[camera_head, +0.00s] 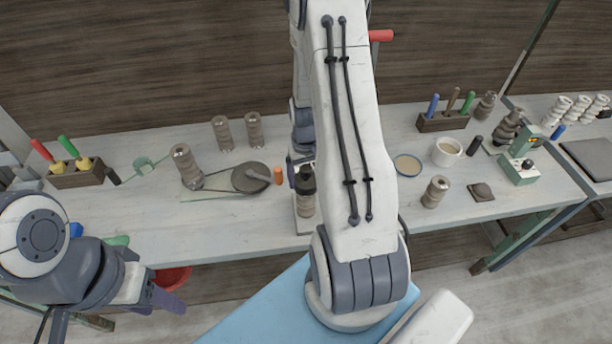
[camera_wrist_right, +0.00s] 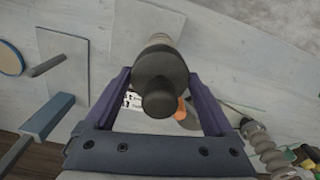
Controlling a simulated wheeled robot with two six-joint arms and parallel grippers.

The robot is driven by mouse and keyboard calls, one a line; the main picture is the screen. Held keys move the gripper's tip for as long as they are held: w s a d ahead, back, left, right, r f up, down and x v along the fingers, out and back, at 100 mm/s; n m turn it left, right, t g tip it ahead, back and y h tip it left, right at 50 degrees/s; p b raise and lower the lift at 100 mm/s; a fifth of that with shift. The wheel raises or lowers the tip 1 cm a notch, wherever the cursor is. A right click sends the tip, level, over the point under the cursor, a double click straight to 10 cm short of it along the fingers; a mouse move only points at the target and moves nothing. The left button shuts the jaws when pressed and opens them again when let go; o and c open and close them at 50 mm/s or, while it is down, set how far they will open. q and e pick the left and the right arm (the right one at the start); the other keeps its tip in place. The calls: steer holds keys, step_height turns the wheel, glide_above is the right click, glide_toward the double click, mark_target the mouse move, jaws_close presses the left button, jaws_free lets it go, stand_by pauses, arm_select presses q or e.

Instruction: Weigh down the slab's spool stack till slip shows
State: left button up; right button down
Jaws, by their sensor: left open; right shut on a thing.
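A pale slab (camera_head: 303,228) lies near the table's front edge, left of my right arm. A ribbed brown spool stack (camera_head: 306,207) stands on it. A dark round weight (camera_head: 307,184) is directly above the stack; I cannot tell whether it bears on it. My right gripper (camera_head: 303,178) is shut on the weight, partly hidden by my arm. In the right wrist view, its purple fingers flank the dark weight (camera_wrist_right: 160,66) and its knob. My left gripper (camera_head: 160,290) is open, low at the left, in front of the table and away from the stack.
A dark disc (camera_head: 250,177), an orange cylinder (camera_head: 279,175) and a spool (camera_head: 184,163) stand left of the slab. Two spools (camera_head: 221,133) stand behind. A cup (camera_head: 447,152), a dish (camera_head: 407,166) and another spool (camera_head: 435,192) stand right of my arm.

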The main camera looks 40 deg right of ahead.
steer(key=shift+f+b, duration=0.5)
steer(key=shift+f, duration=0.05)
stand_by(0.9)
jaws_free()
steer(key=shift+f, duration=0.1)
step_height(320, 180, up, 11)
steer(key=shift+f+b, duration=0.15)
steer(key=shift+b, duration=1.05)
